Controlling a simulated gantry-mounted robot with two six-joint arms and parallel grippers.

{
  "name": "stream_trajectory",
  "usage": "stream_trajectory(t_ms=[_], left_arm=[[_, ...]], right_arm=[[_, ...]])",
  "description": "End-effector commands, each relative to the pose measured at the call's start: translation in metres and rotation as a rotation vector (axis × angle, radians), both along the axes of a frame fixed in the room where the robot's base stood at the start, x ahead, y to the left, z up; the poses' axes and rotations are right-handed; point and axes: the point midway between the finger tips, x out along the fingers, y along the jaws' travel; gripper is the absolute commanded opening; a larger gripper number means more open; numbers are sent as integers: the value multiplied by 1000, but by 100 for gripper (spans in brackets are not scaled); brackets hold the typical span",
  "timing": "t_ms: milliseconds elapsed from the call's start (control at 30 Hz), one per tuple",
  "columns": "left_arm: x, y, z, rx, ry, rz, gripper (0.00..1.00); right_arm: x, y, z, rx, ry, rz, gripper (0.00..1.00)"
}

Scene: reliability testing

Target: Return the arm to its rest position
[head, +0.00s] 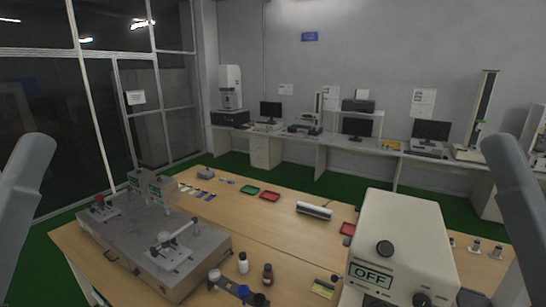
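Grey links of my two arms show at the picture's edges. My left arm (24,190) rises at the left edge, and my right arm (518,190) stands at the right edge. Both are apart from the things on the table. Neither gripper is in the frame, so their fingers and anything in them are hidden.
A wooden table (262,232) holds a grey metal machine (204,262) on the left and a white device (402,235) marked OFF at the front right. Small bottles (243,263), a green tray (250,190) and a red tray (270,196) stand between. Benches line the back wall.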

Motion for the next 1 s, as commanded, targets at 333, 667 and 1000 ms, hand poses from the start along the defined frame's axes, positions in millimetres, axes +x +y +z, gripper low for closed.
stream_trajectory(t_ms=[333,667,1000], left_arm=[[0,0,159,0,0,0,50],[0,0,160,0,1,0,50],[0,0,161,0,1,0,50]], right_arm=[[0,0,159,1,1,-1,68],[0,0,161,1,0,-1,68],[0,0,161,1,0,-1,68]])
